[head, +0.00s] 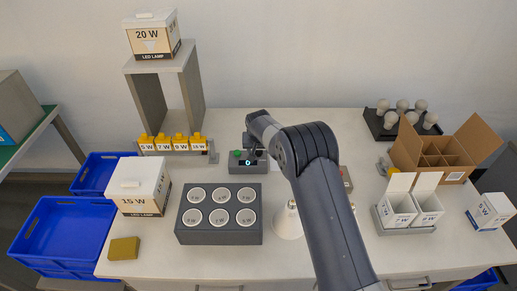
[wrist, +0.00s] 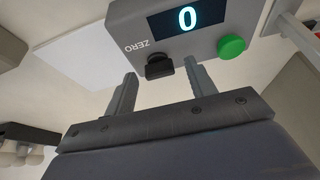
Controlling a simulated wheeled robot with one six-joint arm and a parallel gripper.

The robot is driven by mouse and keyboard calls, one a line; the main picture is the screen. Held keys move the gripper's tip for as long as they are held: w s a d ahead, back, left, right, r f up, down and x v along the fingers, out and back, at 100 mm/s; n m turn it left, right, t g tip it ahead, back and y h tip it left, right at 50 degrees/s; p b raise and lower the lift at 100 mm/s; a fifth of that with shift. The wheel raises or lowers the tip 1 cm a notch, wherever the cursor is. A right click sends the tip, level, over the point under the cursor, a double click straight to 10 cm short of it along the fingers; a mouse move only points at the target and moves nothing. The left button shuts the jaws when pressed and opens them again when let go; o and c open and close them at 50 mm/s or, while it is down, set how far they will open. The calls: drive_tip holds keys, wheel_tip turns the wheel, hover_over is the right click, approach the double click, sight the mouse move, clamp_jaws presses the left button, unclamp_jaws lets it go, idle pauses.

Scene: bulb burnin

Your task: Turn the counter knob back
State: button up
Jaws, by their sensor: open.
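The counter (head: 247,165) is a grey box on the bench, partly hidden by my arm in the head view. In the wrist view the counter (wrist: 205,42) shows a lit display (wrist: 187,18) reading 0, a green button (wrist: 231,46) and the word ZERO. Its small black knob (wrist: 159,67) sticks out from the face beside that word. My gripper (wrist: 160,72) is open, with one finger on each side of the knob in the picture. I see gaps between the fingers and the knob; whether the fingertips reach its depth is unclear.
A grey block with several round sockets (head: 183,225) stands in front of the counter. A row of yellow wattage tags (head: 172,143) is to its left. The 15 W box (head: 138,190), the open carton (head: 470,145) and a dark bulb tray (head: 378,127) also stand on the bench.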

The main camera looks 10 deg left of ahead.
drive_tip(key=c, duration=1)
